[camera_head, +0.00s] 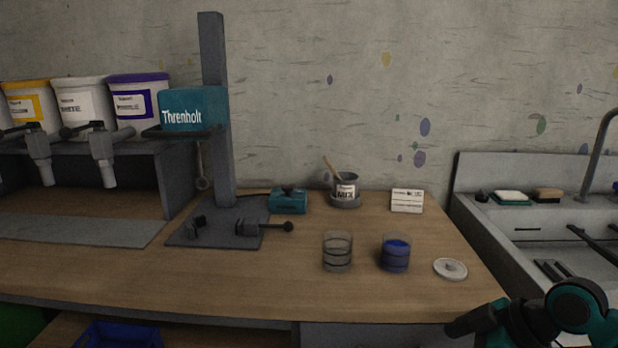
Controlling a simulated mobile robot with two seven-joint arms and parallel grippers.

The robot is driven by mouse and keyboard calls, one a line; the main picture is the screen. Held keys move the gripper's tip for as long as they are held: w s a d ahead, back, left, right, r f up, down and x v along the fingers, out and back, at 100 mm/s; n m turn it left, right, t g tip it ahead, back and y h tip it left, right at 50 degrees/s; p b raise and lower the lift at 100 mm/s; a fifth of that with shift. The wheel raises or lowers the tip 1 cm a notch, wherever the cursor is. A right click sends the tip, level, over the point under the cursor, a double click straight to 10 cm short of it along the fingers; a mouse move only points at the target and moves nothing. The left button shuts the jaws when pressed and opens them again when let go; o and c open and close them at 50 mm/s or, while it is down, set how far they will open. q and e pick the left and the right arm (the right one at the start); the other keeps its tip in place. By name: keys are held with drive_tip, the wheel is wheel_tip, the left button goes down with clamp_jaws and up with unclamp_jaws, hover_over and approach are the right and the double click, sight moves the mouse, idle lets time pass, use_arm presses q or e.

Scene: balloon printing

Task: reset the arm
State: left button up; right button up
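Part of my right arm, dark with teal joints, shows in the bottom right corner, in front of the sink and the right end of the wooden workbench (285,290). No gripper fingers can be made out on it. My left arm and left gripper are outside the picture. A clear glass jar (337,252) and a similar jar with blue contents (395,254) stand upright on the bench. A white round lid (450,269) lies right of them. Nothing on the bench is touched by an arm.
A teal stand press (195,110) with clamps on its base plate stands left of centre. A teal box (288,201), a mixing cup (346,186) and a white card (407,200) stand behind the jars. Paint buckets (140,104) sit on a shelf left; a sink (590,252) is right.

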drive_tip(key=s+a+f+m+t+h+p, duration=0.1)
drive_tip(key=s+a+f+m+t, duration=0.15)
drive_tip(key=f, duration=0.35)
drive_tip(key=s+a+f+m+t, duration=0.2)
drive_tip(key=a+f+m, duration=0.1)
drive_tip(key=f, duration=0.3)
drive_tip(key=s+f+m+t+h+p, duration=0.1)
drive_tip(key=s+f+m+t+h, duration=0.1)
drive_tip(key=s, duration=0.7)
wheel_tip(320, 180, down, 3)
drive_tip(key=shift+s+a+r+m+h, duration=0.1)
drive_tip(key=shift+s+a+m+h, duration=0.2)
drive_tip(key=shift+m+h, duration=0.5)
